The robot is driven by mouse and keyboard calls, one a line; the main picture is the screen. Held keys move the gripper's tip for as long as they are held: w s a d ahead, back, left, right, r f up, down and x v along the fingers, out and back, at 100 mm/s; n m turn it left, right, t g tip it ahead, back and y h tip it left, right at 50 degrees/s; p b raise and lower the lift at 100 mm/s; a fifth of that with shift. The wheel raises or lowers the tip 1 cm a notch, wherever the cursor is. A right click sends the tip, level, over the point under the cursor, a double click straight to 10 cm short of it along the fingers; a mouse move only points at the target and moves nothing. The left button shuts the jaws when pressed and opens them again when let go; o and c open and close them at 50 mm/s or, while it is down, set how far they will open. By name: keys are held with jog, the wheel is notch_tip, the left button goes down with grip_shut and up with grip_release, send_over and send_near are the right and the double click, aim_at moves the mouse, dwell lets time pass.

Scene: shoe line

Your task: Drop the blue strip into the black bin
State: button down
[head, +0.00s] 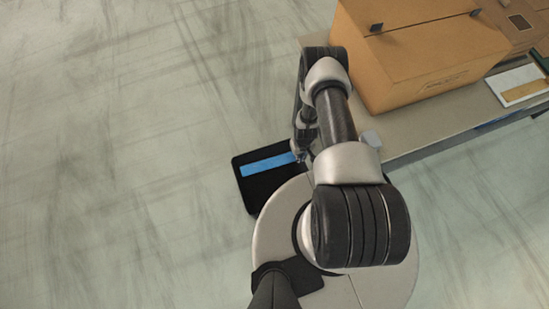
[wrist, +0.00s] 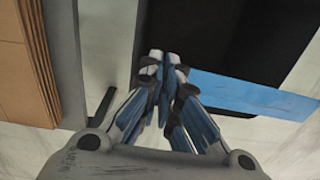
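The blue strip (head: 266,165) is a long flat bar, seen over the black bin (head: 247,195) in the head view. My gripper (head: 300,156) is at the strip's right end, beside the table edge. In the wrist view, my gripper (wrist: 164,68) has its fingertips close together, with the end of the blue strip (wrist: 255,95) at them. The strip sticks out to the right across the dark bin (wrist: 225,40). The gripper looks shut on the strip's end, though the fingers hide the contact. Part of the bin is hidden behind my base.
A grey table (head: 420,128) stands on the right, with a large cardboard box (head: 425,55) near its edge. The pale floor (head: 110,150) on the left is clear.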

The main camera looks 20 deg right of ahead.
notch_tip(320, 180, down, 6)
jog(key=b, duration=0.4)
jog(key=shift+r, duration=0.2)
jog(key=c, duration=2.3)
grip_release()
jog(key=o, duration=0.6)
jog(key=shift+r, duration=0.1)
notch_tip(320, 180, up, 12)
